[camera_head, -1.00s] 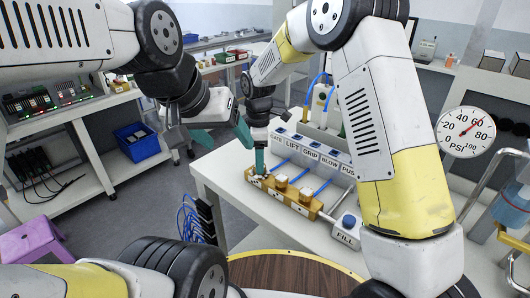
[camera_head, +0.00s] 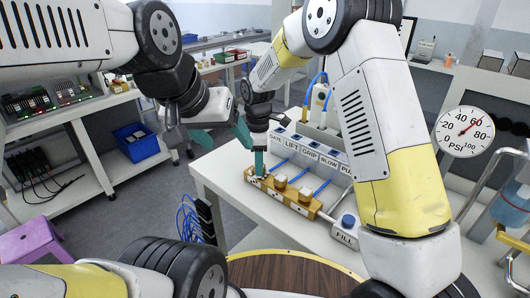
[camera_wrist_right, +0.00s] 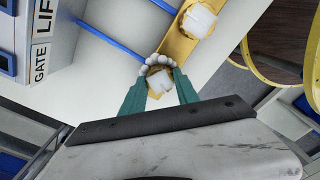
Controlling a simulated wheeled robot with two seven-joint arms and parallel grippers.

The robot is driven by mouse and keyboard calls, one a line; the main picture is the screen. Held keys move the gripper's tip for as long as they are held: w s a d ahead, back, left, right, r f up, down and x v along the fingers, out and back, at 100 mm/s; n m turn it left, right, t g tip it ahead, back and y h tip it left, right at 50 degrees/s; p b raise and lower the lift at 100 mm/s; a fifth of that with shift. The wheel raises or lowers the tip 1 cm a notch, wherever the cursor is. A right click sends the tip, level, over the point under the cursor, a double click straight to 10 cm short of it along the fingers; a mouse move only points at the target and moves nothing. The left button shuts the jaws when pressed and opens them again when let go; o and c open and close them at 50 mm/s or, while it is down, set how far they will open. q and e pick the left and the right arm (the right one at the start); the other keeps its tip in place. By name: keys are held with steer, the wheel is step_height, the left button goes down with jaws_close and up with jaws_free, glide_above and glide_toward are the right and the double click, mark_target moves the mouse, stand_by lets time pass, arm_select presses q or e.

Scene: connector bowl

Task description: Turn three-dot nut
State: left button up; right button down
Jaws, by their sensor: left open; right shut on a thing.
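My right gripper (camera_head: 258,164) points down at the left end of the brass bar (camera_head: 321,216) on the white bench. It is shut on a pale nut (camera_wrist_right: 160,81), with one teal finger on each side in the right wrist view. Several white round beads (camera_wrist_right: 152,63) curve around the nut's far side there; I cannot tell which are its own marks. Two more pale nuts, a middle one (camera_head: 281,182) and a right one (camera_head: 305,195), sit along the bar. My left gripper (camera_head: 222,136) is open and empty, left of the right gripper.
A labelled box (camera_head: 308,155) with GATE, LIFT, GRIP, BLOW and PUSH stands behind the bar, joined by blue tubes. A FILL unit (camera_head: 346,228) is at the right end. A pressure gauge (camera_head: 465,131) hangs farther right. A round wooden table top (camera_head: 285,275) is in front.

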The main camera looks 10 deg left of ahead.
steer(key=m, duration=0.3)
steer(key=shift+m, duration=0.4)
steer(key=m, duration=0.3)
steer(key=shift+m, duration=0.3)
steer(key=m, duration=0.3)
steer(key=shift+m, duration=0.3)
steer(key=m, duration=0.3)
steer(key=shift+m, duration=0.4)
steer(key=m, duration=1.1)
steer(key=shift+m, duration=1.9)
